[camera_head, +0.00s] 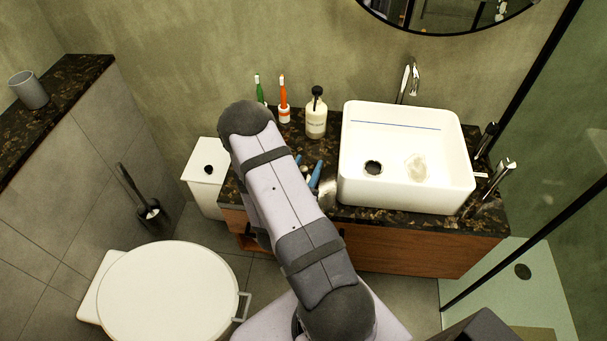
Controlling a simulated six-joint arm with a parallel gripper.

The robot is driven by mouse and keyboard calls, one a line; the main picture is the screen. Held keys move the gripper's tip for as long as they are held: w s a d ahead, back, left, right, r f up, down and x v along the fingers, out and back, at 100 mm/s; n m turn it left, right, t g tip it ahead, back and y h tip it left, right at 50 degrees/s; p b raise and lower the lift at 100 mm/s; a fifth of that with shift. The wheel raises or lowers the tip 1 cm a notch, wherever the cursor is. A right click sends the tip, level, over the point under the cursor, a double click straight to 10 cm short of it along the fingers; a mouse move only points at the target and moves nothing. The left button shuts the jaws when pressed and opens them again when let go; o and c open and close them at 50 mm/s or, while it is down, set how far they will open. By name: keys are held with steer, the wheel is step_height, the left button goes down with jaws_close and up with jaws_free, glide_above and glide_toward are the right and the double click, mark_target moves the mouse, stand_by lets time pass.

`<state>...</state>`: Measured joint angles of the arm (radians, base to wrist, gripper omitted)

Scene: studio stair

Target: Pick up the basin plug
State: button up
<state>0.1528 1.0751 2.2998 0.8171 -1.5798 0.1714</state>
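The white rectangular basin (455,195) stands on the dark stone counter at the right of the middle. A dark round piece with a pale rim (373,167) lies on its floor, left of centre. I cannot tell whether this is the basin plug or the open drain hole. No other clear plug shows. My arm rises from the bottom middle and bends at the upper left, in front of the counter's left part. My gripper cannot be made out; the arm may hide it.
A pale translucent lump (416,167) lies in the basin. A tap (408,80) stands behind it. A white bin (203,185) and toilet (165,295) stand left.

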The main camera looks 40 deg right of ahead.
steer(key=shift+w+d, duration=0.25)
steer(key=shift+d, duration=0.1)
jaws_close()
steer(key=shift+r, duration=0.15)
step_height(320, 180, up, 10)
steer(key=shift+f, duration=0.2)
stand_by(0.6)
